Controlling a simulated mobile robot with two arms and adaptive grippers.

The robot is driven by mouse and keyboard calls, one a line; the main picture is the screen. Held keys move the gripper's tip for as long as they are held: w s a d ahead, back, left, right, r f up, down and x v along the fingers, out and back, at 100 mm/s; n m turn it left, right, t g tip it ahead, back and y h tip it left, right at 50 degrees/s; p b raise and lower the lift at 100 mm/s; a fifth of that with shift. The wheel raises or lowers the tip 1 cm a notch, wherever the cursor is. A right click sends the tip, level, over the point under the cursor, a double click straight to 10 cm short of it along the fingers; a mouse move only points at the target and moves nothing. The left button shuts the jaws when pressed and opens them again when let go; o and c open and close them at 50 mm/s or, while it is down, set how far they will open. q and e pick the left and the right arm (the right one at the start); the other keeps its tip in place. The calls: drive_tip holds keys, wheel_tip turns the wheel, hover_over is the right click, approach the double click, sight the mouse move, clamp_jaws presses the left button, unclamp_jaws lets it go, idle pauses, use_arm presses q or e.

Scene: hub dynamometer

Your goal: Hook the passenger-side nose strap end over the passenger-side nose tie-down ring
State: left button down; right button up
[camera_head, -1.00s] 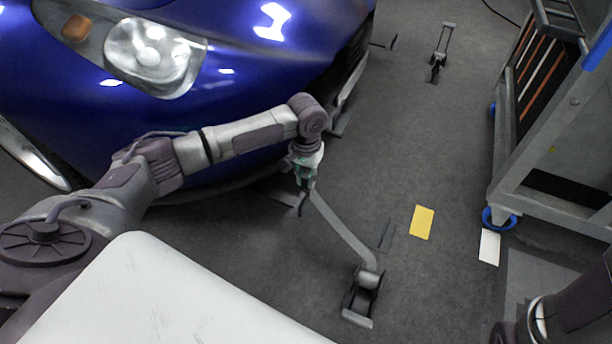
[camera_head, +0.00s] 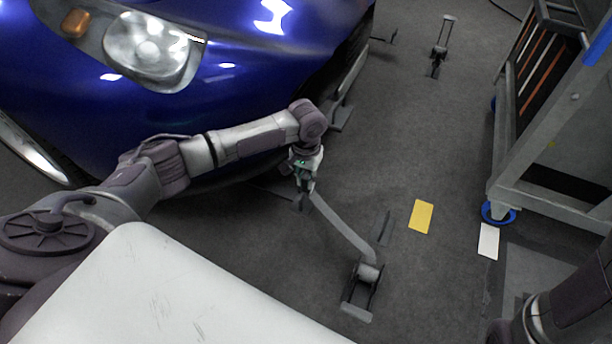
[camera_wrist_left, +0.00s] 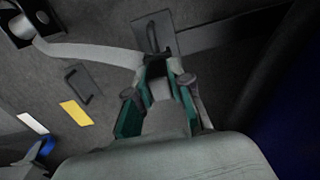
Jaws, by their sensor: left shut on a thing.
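My left gripper (camera_head: 303,192) points down beside the car's nose, close above the floor, shut on the end of a grey strap (camera_head: 341,226). The strap runs from its ratchet (camera_head: 361,289) on the floor up to the jaws. In the left wrist view the strap (camera_wrist_left: 95,52) comes in from the upper left to the fingertips (camera_wrist_left: 157,72). A dark tie-down ring (camera_wrist_left: 152,36) on a floor plate (camera_wrist_left: 166,19) shows just beyond the fingertips. The jaws hide the strap's end; I cannot tell whether it touches the ring. My right gripper is out of view.
The blue car (camera_head: 230,90) overhangs the area behind my left arm. A yellow card (camera_head: 421,217) and a white card (camera_head: 488,241) lie on the floor. A wheeled cart (camera_head: 545,190) stands at the right. Another ratchet (camera_head: 438,52) lies farther back.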

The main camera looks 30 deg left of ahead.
use_arm(q)
drive_tip(key=c, duration=1)
unclamp_jaws()
wheel_tip(320, 180, up, 12)
